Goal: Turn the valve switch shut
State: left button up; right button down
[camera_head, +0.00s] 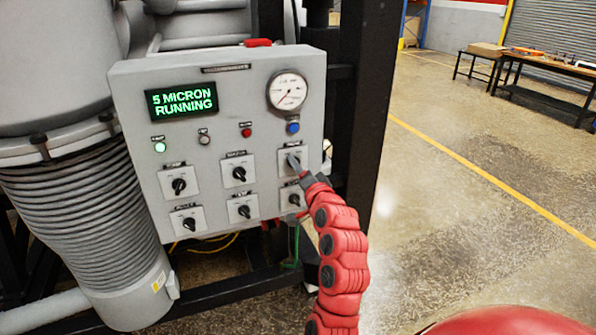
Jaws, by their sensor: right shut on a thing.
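The grey control panel (215,195) carries several black rotary switches in two rows on white plates. My right arm comes up from the bottom, and my right gripper (297,165) is at the upper right switch (285,158). It is shut on that switch's knob, which the fingers mostly hide, so I cannot tell the knob's angle. The label above it is too small to read. The lower right switch (293,199) is partly covered by my wrist. My left gripper is not in view.
The panel's green display (181,101) reads "5 MICRON RUNNING". A round gauge (288,91) sits above the switches, and a green lamp (160,147) is lit. A ribbed grey duct (75,215) stands to the left, a black post (365,120) to the right. Open floor lies further right.

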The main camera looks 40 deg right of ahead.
jog(key=shift+f, duration=0.1)
jog(key=shift+c, duration=1.6)
grip_release()
jog(key=p+v, duration=1.2)
jog(key=v, duration=0.5)
jog(key=shift+s+a, duration=0.15)
jog(key=shift+a, duration=0.05)
